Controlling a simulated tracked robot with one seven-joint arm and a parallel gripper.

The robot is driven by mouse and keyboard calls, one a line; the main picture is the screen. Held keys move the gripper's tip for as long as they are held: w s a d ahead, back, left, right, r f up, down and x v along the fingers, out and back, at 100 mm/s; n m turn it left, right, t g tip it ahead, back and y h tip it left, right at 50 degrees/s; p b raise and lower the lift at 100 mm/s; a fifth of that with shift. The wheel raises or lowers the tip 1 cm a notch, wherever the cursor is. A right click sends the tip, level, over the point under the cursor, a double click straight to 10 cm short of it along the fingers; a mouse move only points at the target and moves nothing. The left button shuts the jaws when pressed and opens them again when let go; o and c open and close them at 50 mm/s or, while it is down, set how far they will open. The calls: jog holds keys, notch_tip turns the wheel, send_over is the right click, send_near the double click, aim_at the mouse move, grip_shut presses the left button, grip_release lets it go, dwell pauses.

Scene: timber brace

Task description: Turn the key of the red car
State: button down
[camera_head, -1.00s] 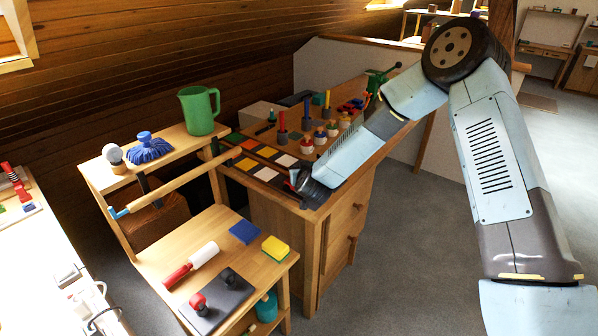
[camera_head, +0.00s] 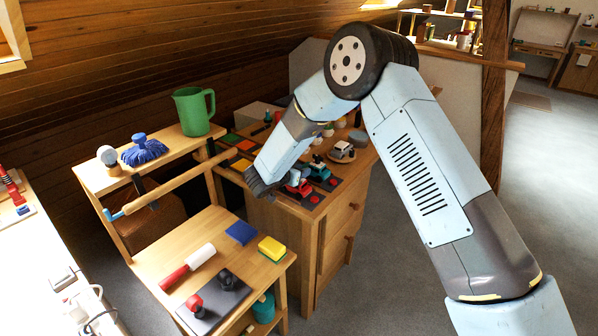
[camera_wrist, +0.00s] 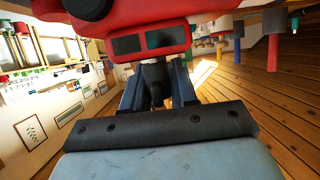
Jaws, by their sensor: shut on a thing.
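The red car (camera_head: 297,186) stands near the front edge of the wooden cabinet top, partly hidden by my gripper (camera_head: 262,188). In the wrist view its red body (camera_wrist: 110,40), with dark windows and a black wheel, fills the top. My gripper (camera_wrist: 157,96) is right up against the end of the car, its two fingers shut around a small dark part, the key (camera_wrist: 156,76). The key is mostly hidden between the fingers, so its turn angle cannot be told.
A teal car (camera_head: 320,171) stands close behind the red car, and a white and grey car (camera_head: 342,152) is farther back. A green jug (camera_head: 194,111) stands on the shelf at left.

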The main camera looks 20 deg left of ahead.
jog(key=shift+d+m+g+h, duration=0.15)
jog(key=shift+m+g+h, duration=0.35)
jog(key=shift+m+h, duration=0.55)
jog(key=shift+h, duration=0.25)
jog(key=c, duration=1)
grip_release()
jog(key=shift+s, duration=0.1)
jog(key=v, duration=1.3)
jog(key=shift+s+r, duration=0.15)
jog(key=shift+s, duration=0.05)
